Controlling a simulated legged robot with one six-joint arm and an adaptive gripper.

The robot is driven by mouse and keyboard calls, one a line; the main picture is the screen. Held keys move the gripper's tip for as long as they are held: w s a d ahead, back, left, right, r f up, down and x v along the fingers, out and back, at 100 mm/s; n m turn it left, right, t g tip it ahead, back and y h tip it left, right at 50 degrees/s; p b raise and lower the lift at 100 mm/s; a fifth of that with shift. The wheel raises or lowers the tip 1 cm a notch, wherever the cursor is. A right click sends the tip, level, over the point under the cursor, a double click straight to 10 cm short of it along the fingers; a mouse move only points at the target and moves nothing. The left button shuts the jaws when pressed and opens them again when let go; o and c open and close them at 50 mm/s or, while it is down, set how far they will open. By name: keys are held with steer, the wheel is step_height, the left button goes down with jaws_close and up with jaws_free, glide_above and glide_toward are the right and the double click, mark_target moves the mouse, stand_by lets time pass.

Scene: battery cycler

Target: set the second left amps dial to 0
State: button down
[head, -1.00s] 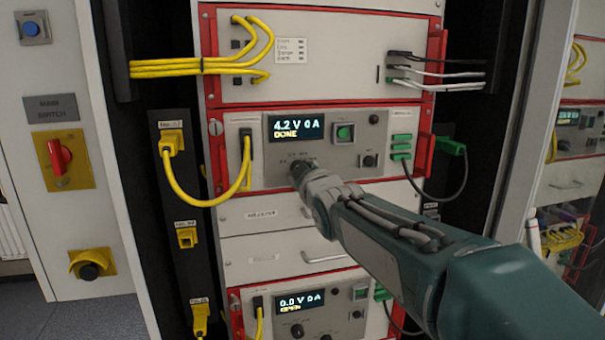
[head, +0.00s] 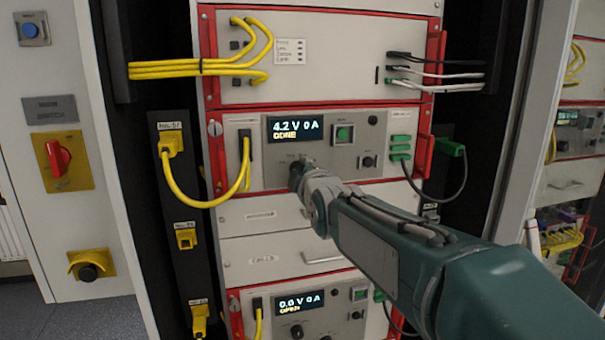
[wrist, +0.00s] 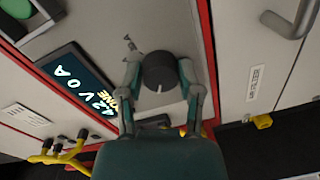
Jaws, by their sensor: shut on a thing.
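In the wrist view, a black round dial (wrist: 160,72) with a white pointer mark sits between the two fingers of my gripper (wrist: 161,82). The fingers are shut on the dial from both sides. The display (wrist: 75,85) beside it is tilted in this view. In the head view, my gripper (head: 298,174) is at the panel just below the display (head: 296,128), which reads 4.2 V 0 A and DONE. My gripper hides most of the dial there, and its scale is too small to read.
A yellow cable (head: 205,203) loops at left. Red handles (head: 423,157) edge the unit. A lower unit's display (head: 299,302) reads 0.0 V 0 A and OPEN.

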steer(key=shift+a+f, duration=0.1)
steer(key=shift+c, duration=1.3)
jaws_free()
steer(key=shift+a, duration=0.15)
steer(key=shift+s, duration=0.1)
steer(key=v, duration=1.1)
steer(key=shift+s, duration=0.4)
